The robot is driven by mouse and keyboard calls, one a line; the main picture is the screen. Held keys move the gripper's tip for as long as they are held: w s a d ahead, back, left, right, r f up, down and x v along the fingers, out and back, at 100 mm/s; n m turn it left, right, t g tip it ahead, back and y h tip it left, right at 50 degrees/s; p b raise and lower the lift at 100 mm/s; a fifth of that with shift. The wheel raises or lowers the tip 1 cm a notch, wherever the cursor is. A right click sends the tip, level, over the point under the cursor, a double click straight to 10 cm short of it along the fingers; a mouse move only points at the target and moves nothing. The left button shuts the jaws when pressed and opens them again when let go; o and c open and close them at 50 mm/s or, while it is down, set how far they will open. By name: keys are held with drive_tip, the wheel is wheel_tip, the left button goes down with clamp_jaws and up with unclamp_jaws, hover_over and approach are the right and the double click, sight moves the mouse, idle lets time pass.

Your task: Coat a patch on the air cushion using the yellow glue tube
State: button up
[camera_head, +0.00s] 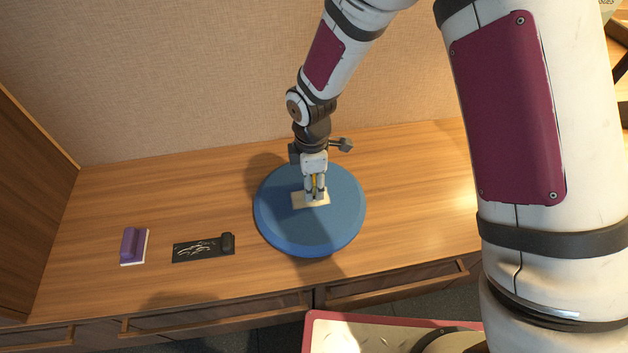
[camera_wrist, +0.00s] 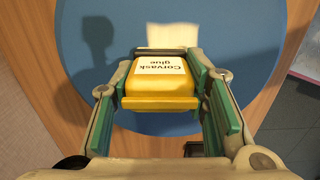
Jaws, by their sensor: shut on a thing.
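The blue round air cushion (camera_head: 285,225) lies on the wooden counter; it also fills much of the wrist view (camera_wrist: 110,50). A pale beige rectangular patch (camera_head: 299,200) lies on the cushion and shows in the wrist view (camera_wrist: 172,34). My gripper (camera_head: 316,194) is above the cushion, pointing down at the patch. In the wrist view my gripper (camera_wrist: 161,90) is shut on the yellow glue tube (camera_wrist: 160,103), which has a white label reading "Corvask glue". The tube's tip is hidden, so I cannot tell whether it touches the patch.
Left of the cushion, a black flat item with pale markings and a dark block (camera_head: 203,247) lies on the counter (camera_head: 150,195). Further left is a purple block on a white base (camera_head: 132,245). Drawers line the counter's front. The counter's back left is clear.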

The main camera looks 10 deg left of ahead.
drive_tip(key=shift+s+a, duration=0.2)
drive_tip(key=shift+a, duration=0.4)
drive_tip(key=shift+s+a, duration=0.2)
drive_tip(key=shift+a, duration=0.35)
drive_tip(key=shift+w+d+r, duration=0.15)
drive_tip(key=shift+w+d, duration=0.1)
drive_tip(key=shift+d, duration=0.55)
drive_tip(key=shift+w+d+p, duration=0.25)
drive_tip(key=shift+d+p, duration=0.05)
drive_tip(key=shift+d, duration=0.5)
drive_tip(key=shift+s+a, duration=0.25)
drive_tip(key=shift+a, duration=0.55)
drive_tip(key=shift+s+a, duration=0.25)
drive_tip(key=shift+a, duration=0.55)
drive_tip(key=shift+w+d, duration=0.25)
drive_tip(key=shift+d, duration=0.5)
drive_tip(key=shift+w+d, duration=0.25)
drive_tip(key=shift+d, duration=0.6)
drive_tip(key=shift+s+a, duration=0.25)
drive_tip(key=shift+a, duration=0.55)
drive_tip(key=shift+s+a, duration=0.25)
drive_tip(key=shift+a, duration=0.55)
